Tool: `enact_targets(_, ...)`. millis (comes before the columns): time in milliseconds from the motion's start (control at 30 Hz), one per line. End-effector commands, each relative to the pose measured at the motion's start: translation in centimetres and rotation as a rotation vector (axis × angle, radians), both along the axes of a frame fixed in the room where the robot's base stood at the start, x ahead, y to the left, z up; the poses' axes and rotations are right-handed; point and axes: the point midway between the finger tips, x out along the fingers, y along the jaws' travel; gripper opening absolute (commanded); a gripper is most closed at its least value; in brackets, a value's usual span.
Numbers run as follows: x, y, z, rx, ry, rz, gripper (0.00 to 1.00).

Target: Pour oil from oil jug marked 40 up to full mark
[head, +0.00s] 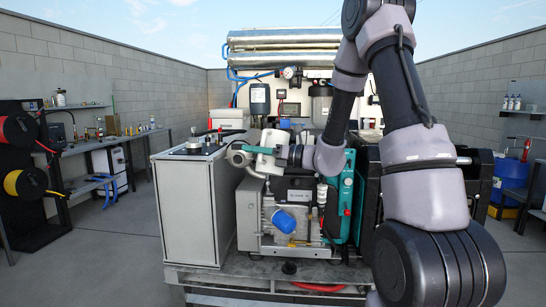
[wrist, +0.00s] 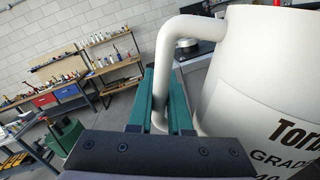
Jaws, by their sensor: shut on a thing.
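A white oil jug (wrist: 245,85) fills the right of the wrist view. Its dark lettering reads "Torb...", "GRADE" and, partly cut off, what looks like 40. My gripper (wrist: 160,100) has its green fingers closed around the jug's handle (wrist: 183,30). In the head view the jug (head: 264,164) is held above the machine (head: 287,215), with my gripper (head: 281,156) at its right side. I cannot tell whether oil is flowing. The jug's contents and the full mark are not visible.
A grey cabinet (head: 192,215) stands left of the machine, with a round metal item (head: 194,146) on top. A teal panel (head: 343,205) stands close on the right. A blue cylinder (head: 284,221) sits on the machine's front. A workbench (head: 105,143) runs along the left wall.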

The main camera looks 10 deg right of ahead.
Motion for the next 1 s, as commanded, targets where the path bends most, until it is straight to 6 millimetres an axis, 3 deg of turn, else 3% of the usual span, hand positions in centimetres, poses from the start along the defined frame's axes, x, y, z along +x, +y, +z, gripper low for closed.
enact_targets(1000,0.0,0.0,1.8,0.052,0.065,0.0,0.0)
